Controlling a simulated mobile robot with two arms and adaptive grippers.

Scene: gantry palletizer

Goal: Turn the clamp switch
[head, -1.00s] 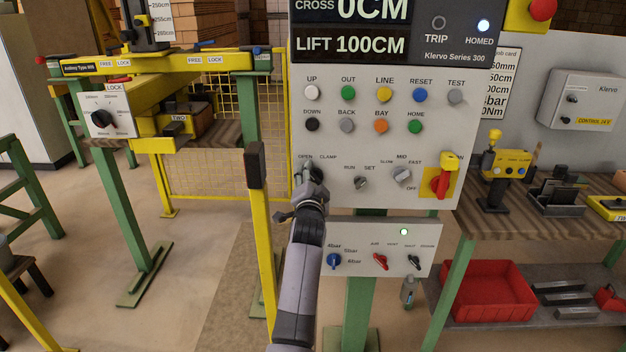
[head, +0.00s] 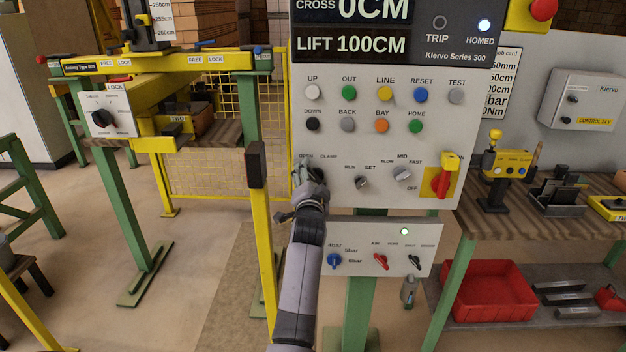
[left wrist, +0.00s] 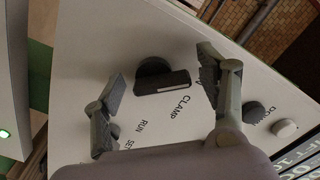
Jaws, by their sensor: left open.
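The clamp switch (left wrist: 160,77) is a black rotary knob with a white line on its grip, beside the CLAMP lettering on the pale control panel (head: 437,125). In the head view my left gripper mostly covers it, below the OPEN and CLAMP labels. My left gripper (head: 308,174) is at the panel's lower left. In the left wrist view the left gripper (left wrist: 161,66) is open, with one grey finger on each side of the switch. Gaps show between the fingers and the knob, and nothing is held. My right gripper is not in view.
The RUN/SET knob (head: 362,183) and a speed knob (head: 402,174) sit to the right, then a red switch (head: 440,183) on yellow. Push buttons are above. A lower panel (head: 345,243) with small knobs is below. A yellow post (head: 262,240) stands just left of my arm.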

